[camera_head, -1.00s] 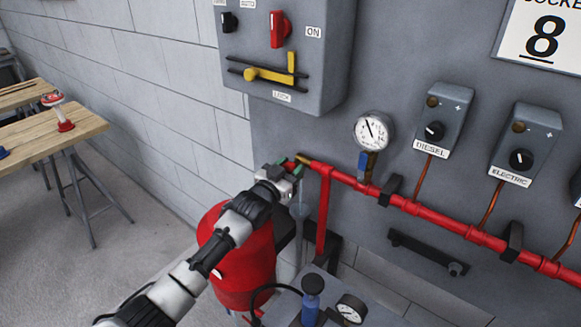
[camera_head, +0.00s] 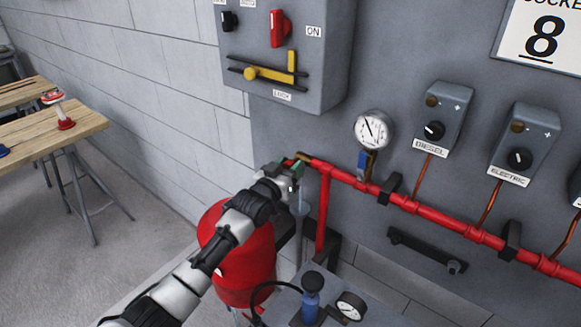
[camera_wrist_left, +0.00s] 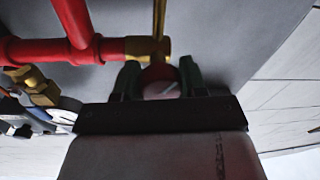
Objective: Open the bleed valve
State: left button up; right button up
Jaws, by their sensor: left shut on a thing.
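The bleed valve is at the left end of the red pipe (camera_head: 430,210), where a brass fitting (camera_head: 303,157) sits. In the left wrist view, the brass fitting (camera_wrist_left: 145,47) joins the red pipe, and a thin brass tube runs from it. My left gripper (camera_head: 290,166) is at this pipe end. In the left wrist view its dark green fingers (camera_wrist_left: 160,82) are shut on the round red valve knob (camera_wrist_left: 158,73), one on each side. The knob is partly hidden by the gripper. My right gripper is not in view.
A pressure gauge (camera_head: 372,130) and a blue-handled valve (camera_head: 364,163) are right of the gripper on the pipe. A grey switch box (camera_head: 300,75) hangs above. A red tank (camera_head: 240,255) stands below my arm. Wooden tables (camera_head: 40,130) are far left.

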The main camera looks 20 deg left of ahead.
pick_arm(q)
jog(key=o, duration=0.9)
jog(key=shift+a, duration=0.1)
jog(key=b+v, duration=0.2)
jog(key=v, duration=0.9)
jog(key=shift+w, duration=0.1)
